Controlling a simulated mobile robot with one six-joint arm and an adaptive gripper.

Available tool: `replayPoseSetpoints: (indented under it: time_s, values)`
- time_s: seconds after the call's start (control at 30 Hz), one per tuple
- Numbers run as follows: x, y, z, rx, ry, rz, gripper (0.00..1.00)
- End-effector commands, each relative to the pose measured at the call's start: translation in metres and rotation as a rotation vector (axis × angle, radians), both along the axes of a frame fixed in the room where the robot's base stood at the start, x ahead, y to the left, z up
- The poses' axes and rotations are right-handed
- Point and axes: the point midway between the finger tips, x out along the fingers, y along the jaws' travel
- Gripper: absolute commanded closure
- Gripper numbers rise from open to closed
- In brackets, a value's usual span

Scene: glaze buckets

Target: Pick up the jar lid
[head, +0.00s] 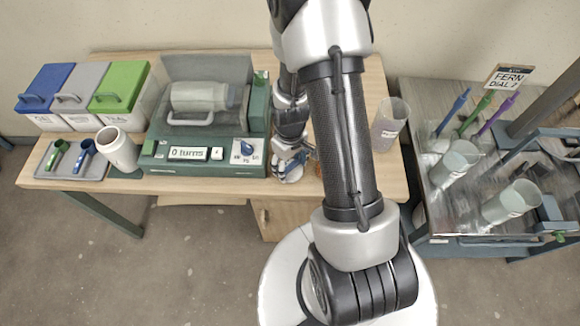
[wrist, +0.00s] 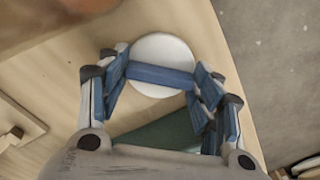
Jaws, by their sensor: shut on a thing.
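The jar lid (wrist: 161,50) is a white disc with a blue bar across it in the wrist view. My gripper (wrist: 160,76) has its blue-padded fingers at the two ends of the bar, shut on the lid. In the head view my gripper (head: 288,170) is low over the front of the wooden table, right of the green machine. I cannot make out the lid clearly there. A white jar (head: 118,150) stands tilted-looking left of the machine.
The green machine (head: 205,155) reads "0 turns" and holds a large jar (head: 200,97) behind a clear guard. Lidded bins (head: 118,90) and a tray (head: 95,168) are at left. A clear beaker (head: 388,125) stands right of my arm. A metal cart (head: 470,225) with cups is at right.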

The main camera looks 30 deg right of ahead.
Motion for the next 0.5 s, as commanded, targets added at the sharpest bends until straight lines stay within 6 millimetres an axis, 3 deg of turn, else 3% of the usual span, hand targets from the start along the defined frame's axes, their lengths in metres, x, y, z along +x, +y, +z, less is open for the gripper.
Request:
replayPoseSetpoints:
  time_s: [0.27, 0.5]
  values:
    - [0.001, 0.000, 0.016, -0.001, -0.003, 0.000, 0.64]
    - [0.002, 0.000, 0.068, -0.002, -0.006, 0.000, 0.64]
